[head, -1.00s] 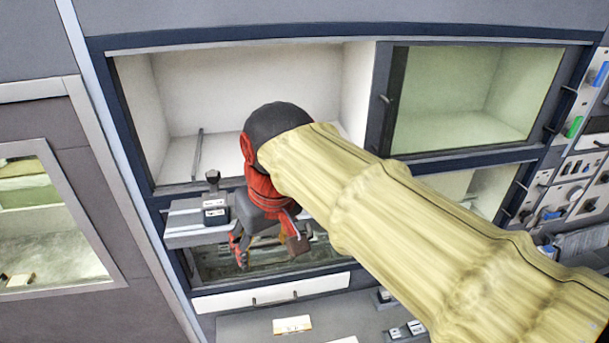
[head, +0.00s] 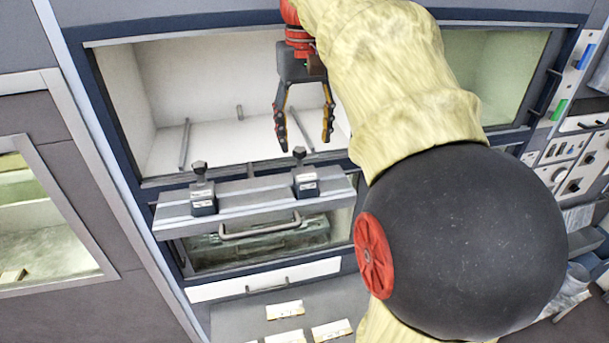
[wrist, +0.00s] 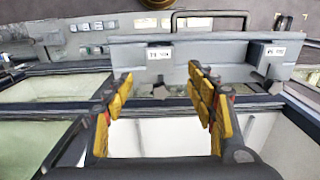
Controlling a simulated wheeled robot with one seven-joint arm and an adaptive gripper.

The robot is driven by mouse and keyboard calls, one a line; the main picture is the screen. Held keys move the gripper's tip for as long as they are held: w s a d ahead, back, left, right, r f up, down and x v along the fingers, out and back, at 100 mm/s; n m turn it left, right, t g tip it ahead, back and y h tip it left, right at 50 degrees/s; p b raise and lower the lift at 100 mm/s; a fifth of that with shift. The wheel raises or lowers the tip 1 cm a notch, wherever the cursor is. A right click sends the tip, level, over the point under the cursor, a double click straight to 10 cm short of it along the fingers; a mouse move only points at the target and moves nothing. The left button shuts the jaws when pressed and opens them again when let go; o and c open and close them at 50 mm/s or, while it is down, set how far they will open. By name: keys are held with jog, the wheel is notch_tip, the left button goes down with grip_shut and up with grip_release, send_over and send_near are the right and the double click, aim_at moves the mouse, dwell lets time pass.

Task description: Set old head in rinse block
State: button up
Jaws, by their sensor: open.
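Two dark blocks with black knobs and white labels stand on a grey ledge (head: 255,206): a left block (head: 203,196) and a right block (head: 305,180). I cannot tell which, if either, is the old head, nor identify the rinse block. My gripper (head: 305,142) is open and empty, fingers pointing down, just above and behind the right block in the head view. In the wrist view, my gripper (wrist: 160,92) has its fingers spread around empty space. One labelled block (wrist: 160,54) lies ahead between the fingertips; another (wrist: 272,52) is to the right.
A white open chamber (head: 205,90) is behind the ledge. A handle (head: 260,229) and a glazed lower bay are below it. White labels (head: 285,310) lie on the lower panel. My arm hides much of the right side.

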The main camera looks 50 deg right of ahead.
aim_at(305, 173)
notch_tip(305, 173, down, 9)
jog(key=b, duration=0.6)
jog(key=shift+f+b, duration=0.15)
jog(key=shift+b, duration=0.25)
jog(key=c, duration=1.2)
jog(key=shift+c, duration=0.3)
notch_tip(305, 173, up, 6)
jog(key=p, duration=0.5)
jog(key=shift+p, duration=0.3)
jog(key=shift+r+p, duration=0.9)
jog(key=shift+r, duration=0.65)
jog(key=shift+s, duration=0.1)
